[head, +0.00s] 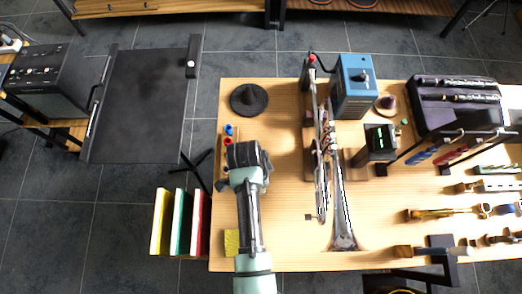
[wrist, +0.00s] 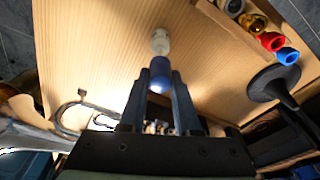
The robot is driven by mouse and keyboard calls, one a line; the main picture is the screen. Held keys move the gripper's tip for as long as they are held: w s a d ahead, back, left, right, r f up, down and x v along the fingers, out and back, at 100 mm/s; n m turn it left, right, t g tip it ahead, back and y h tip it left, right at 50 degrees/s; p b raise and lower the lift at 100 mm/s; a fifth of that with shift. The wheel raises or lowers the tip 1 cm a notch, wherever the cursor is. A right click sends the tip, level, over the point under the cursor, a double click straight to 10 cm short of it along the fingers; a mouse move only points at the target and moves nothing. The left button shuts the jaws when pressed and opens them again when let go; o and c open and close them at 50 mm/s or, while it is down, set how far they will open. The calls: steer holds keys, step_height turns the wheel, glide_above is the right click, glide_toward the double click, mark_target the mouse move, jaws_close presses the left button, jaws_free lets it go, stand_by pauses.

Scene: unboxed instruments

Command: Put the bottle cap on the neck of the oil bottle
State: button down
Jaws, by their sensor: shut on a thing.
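In the wrist view my gripper (wrist: 160,76) is shut on a small blue piece (wrist: 160,70), which looks like the bottle cap. Just beyond it is a small whitish piece (wrist: 160,42) against the wooden table, which looks like the oil bottle. I cannot tell whether the two touch or are apart. In the head view my wrist (head: 248,157) is over the table's left part and hides the fingertips, the held piece and the whitish piece.
A rack with coloured pieces, one red (wrist: 271,41), is at the wrist view's upper right, beside a black cone-shaped stand (wrist: 276,84). In the head view a brass instrument (head: 341,225) lies right of my arm, and a black round-based cone (head: 249,99) stands behind it.

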steer(key=shift+f+b, duration=1.75)
steer(key=shift+f, duration=0.5)
steer(key=shift+f+b, duration=0.3)
steer(key=shift+f, duration=0.2)
steer(key=c, duration=0.5)
jaws_free()
steer(key=shift+c, duration=0.2)
steer(key=shift+r, duration=0.1)
step_height(320, 180, up, 13)
steer(key=a, duration=0.1)
steer(key=shift+s+a, duration=0.4)
steer(key=shift+s, duration=0.05)
steer(key=shift+f, duration=0.2)
